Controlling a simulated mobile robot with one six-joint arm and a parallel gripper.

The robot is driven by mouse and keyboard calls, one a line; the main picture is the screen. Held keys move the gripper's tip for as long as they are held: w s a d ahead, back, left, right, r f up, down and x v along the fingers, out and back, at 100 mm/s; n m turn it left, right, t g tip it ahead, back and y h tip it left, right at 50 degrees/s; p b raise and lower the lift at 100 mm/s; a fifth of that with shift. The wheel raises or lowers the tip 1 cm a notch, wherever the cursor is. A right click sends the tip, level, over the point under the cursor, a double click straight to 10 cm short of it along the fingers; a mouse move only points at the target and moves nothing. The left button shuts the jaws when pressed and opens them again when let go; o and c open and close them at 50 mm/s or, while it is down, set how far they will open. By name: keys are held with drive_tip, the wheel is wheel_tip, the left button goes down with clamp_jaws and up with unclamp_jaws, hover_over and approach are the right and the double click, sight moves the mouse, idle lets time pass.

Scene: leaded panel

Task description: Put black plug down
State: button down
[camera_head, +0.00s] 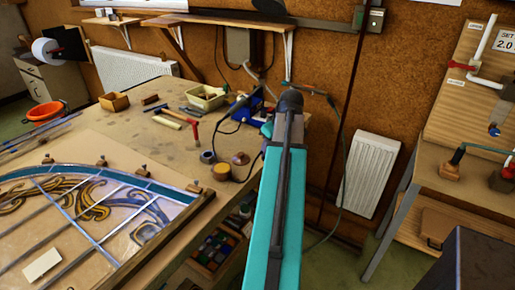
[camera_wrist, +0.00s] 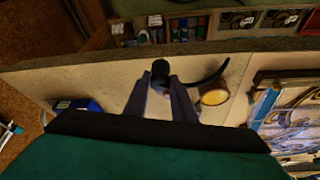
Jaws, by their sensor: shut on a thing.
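The black plug (camera_wrist: 158,64) shows at the fingertips of my gripper (camera_wrist: 161,76) in the wrist view. My gripper is shut on it. A black cable (camera_wrist: 212,80) curves off to the right of the plug. The pale bench top (camera_wrist: 50,80) is beneath my gripper; I cannot tell whether the plug touches it. In the head view, my teal arm reaches over the bench's right end and hides the gripper and plug.
An amber jar (camera_wrist: 214,97) stands right of my gripper. A blue box (camera_wrist: 85,105) is to its left. The leaded panel (camera_head: 100,215) covers the bench's front left. A pale tray (camera_head: 205,97) and hand tools lie farther back. Some bare bench (camera_head: 150,130) shows between.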

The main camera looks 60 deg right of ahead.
drive_tip(key=w+d+p, duration=0.1)
drive_tip(key=w+d, duration=0.2)
drive_tip(key=d, duration=0.1)
drive_tip(key=w+d+f+p, duration=0.1)
drive_tip(key=w+d+p, duration=0.1)
drive_tip(key=w+d, duration=0.2)
drive_tip(key=w+d+p, duration=0.2)
drive_tip(key=w+d, duration=0.1)
drive_tip(key=w, duration=0.1)
drive_tip(key=shift+d+f, duration=0.3)
drive_tip(key=shift+d, duration=0.1)
drive_tip(key=shift+s, duration=0.1)
idle(0.4)
drive_tip(key=shift+f+p, duration=0.8)
drive_tip(key=shift+f, duration=0.05)
drive_tip(key=shift+f+p, duration=0.3)
drive_tip(key=shift+f, duration=0.6)
drive_tip(key=shift+f, duration=0.15)
